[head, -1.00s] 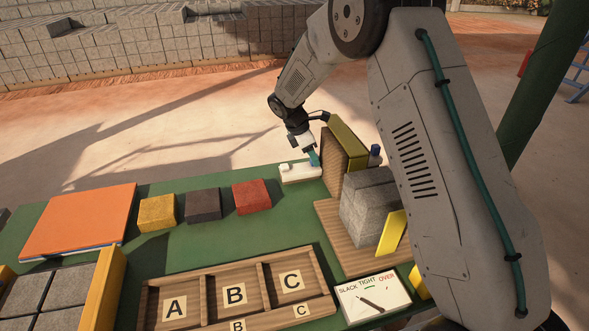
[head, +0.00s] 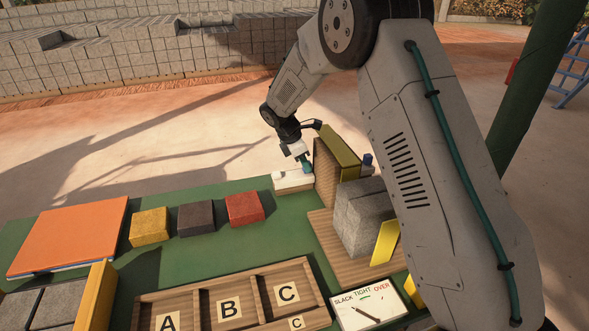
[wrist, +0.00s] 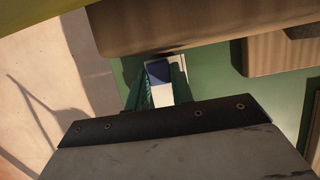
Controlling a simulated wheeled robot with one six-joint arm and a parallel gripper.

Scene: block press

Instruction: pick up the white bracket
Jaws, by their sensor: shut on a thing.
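The white bracket (head: 292,182) lies at the back edge of the green table, just left of an upright wooden board. My gripper (head: 306,166) reaches down to its right end from above, and its teal fingers are shut on it. In the wrist view, the white bracket (wrist: 180,75) shows as a narrow pale strip by the fingers (wrist: 158,95), with a dark blue patch beside it. Much of the bracket is hidden there by the gripper body. I cannot tell any gap between bracket and table.
Red (head: 244,208), dark (head: 197,218) and yellow (head: 149,226) blocks stand left. A lettered tray (head: 235,300) and gauge (head: 368,303) are in front.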

